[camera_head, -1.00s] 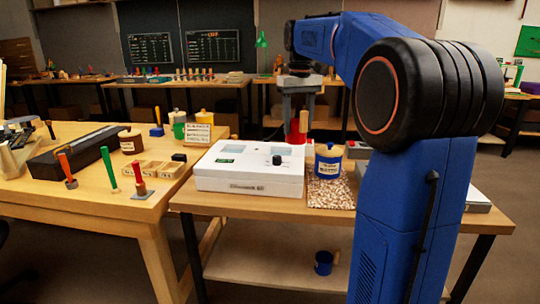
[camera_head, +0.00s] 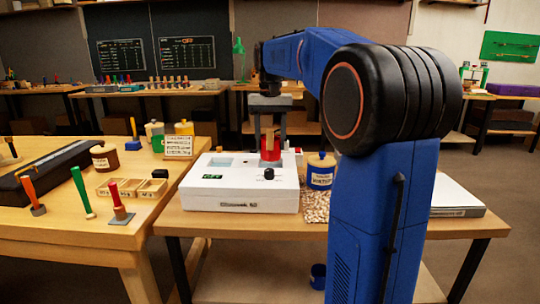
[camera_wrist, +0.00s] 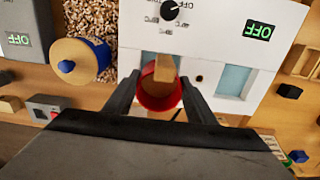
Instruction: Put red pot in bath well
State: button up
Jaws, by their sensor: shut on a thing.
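The red pot (camera_head: 270,154) with a wooden handle is held by my gripper (camera_head: 270,143), one finger on each side. In the wrist view the red pot (camera_wrist: 158,99) shows open side up, brown inside, between the fingertips (camera_wrist: 160,88). The white bath (camera_head: 240,196) stands on the near bench with two light-blue wells. The left well (camera_head: 221,161) is clear in the head view. The pot is over or beside the right well, which it partly hides; its exact height cannot be told. The uncovered well (camera_wrist: 233,80) shows to the right in the wrist view.
A blue jar (camera_head: 320,180) with a wooden lid stands right of the bath, by a speckled mat (camera_head: 315,206). Tools and a divided wooden tray (camera_head: 131,187) lie on the left bench.

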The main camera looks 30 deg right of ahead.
aim_at(271, 153)
jog(key=shift+f, duration=2.2)
jog(key=o, duration=1.1)
jog(key=shift+f, duration=0.1)
notch_tip(271, 153, up, 12)
